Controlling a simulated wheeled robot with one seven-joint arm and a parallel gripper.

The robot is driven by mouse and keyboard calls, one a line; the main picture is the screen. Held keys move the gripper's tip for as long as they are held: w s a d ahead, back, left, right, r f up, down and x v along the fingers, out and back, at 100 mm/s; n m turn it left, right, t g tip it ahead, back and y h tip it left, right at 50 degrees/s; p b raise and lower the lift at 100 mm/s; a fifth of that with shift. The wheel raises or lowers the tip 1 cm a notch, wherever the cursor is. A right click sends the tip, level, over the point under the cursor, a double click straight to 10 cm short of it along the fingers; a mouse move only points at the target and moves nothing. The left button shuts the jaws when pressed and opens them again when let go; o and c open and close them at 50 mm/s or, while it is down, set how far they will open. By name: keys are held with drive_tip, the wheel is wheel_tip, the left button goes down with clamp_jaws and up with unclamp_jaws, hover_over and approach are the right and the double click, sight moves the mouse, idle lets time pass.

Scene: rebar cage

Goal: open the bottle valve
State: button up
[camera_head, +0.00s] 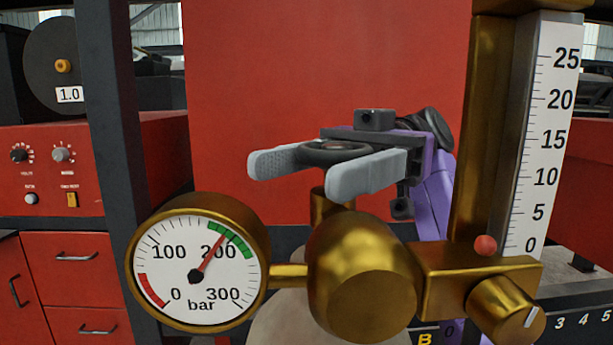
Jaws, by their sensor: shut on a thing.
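The bottle valve's dark round handwheel (337,149) sits on top of a brass stem (322,207) in the head view. My gripper (292,172) reaches in from the right, with its two grey fingers on either side of the handwheel, and is shut on it. The brass regulator body (362,275) stands in front and hides the lower part of the valve. The round pressure gauge (197,262) on the left has its needle a little above 200 bar, near the green band. The pale top of the bottle (285,325) shows below.
A flow tube (545,140) with a 0 to 25 scale stands on the right, its red ball (485,245) near 0. A brass knob (506,310) sits below it. A dark post (115,130) and a red welding machine (90,170) are on the left.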

drive_tip(key=shift+s+d+f+n+g+h+b, duration=0.1)
drive_tip(key=shift+d+n+g+h+b, duration=0.05)
drive_tip(key=shift+n+g+h+b, duration=0.45)
drive_tip(key=shift+s+d+f+n+g+h+b, duration=0.1)
drive_tip(key=shift+n+g+h+b, duration=0.3)
drive_tip(key=shift+h+b, duration=0.35)
drive_tip(key=shift+r, duration=0.1)
drive_tip(key=shift+d+r+n+g+h+b, duration=0.15)
drive_tip(key=shift+n+g+h+b, duration=0.25)
drive_tip(key=shift+n+h+b, duration=0.2)
drive_tip(key=o, duration=1.4)
drive_tip(key=shift+c, duration=0.2)
wheel_tip(320, 180, up, 11)
drive_tip(key=shift+f+p, duration=0.15)
drive_tip(key=shift+p, duration=1.05)
wheel_tip(320, 180, up, 9)
drive_tip(key=p, duration=0.9)
hover_over(321, 153)
drive_tip(key=shift+w, duration=0.15)
